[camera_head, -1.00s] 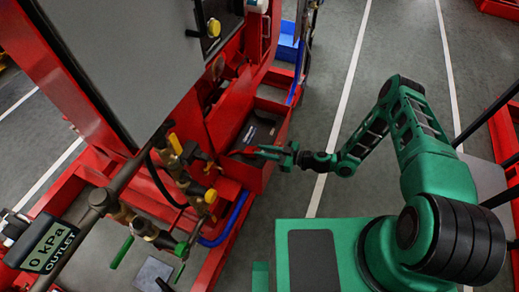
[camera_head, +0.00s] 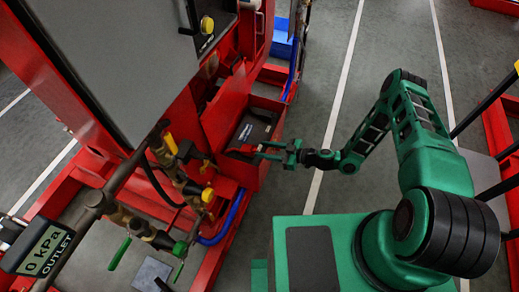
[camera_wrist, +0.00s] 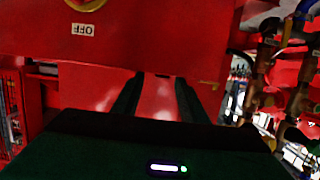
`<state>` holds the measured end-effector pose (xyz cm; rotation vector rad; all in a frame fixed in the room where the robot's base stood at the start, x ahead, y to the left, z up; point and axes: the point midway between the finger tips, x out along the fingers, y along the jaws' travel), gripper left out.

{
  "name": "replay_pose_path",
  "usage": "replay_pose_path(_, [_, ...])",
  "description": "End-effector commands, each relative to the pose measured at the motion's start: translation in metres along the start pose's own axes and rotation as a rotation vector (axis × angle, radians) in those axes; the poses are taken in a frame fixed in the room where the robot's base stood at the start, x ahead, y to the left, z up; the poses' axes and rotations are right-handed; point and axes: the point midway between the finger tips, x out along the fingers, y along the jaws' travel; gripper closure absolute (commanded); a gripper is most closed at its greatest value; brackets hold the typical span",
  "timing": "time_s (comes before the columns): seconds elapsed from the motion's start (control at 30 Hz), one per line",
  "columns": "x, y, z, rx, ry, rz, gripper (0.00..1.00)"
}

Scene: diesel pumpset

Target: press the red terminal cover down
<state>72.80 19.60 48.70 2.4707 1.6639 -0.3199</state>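The red terminal cover (camera_head: 243,150) shows in the head view as a small red piece at the near side of the dark battery (camera_head: 258,126), inside a red tray (camera_head: 247,172). My gripper (camera_head: 262,150) is just right of the cover, its fingers pointing left at it. I cannot tell whether they touch. In the wrist view my gripper's two dark fingers (camera_wrist: 158,92) stand apart, with a red surface between them. Whether that surface is the cover or the tray behind is unclear. The cover's hinge and exact tilt are too small to tell.
A grey panel (camera_head: 120,60) on the red pumpset frame stands at left. Pipes with yellow-handled valves (camera_head: 208,195) run near the tray, with a blue hose (camera_head: 228,222) below. An OFF label (camera_wrist: 82,30) shows in the wrist view. Open floor (camera_head: 330,60) lies right of the pumpset.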

Motion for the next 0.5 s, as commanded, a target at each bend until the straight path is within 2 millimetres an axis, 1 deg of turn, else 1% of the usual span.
replay_pose_path(0.03, [-0.012, 0.002, 0.001, 0.002, -0.002, 0.003, 0.61])
replay_pose_path(0.1, [-0.026, 0.001, 0.001, 0.004, -0.002, 0.0, 0.61])
replay_pose_path(0.3, [-0.06, 0.0, 0.001, 0.007, -0.002, -0.003, 0.61])
replay_pose_path(0.4, [-0.071, 0.0, 0.002, 0.006, -0.003, -0.004, 0.61])
replay_pose_path(0.5, [-0.078, -0.001, 0.002, 0.007, -0.003, -0.007, 0.61])
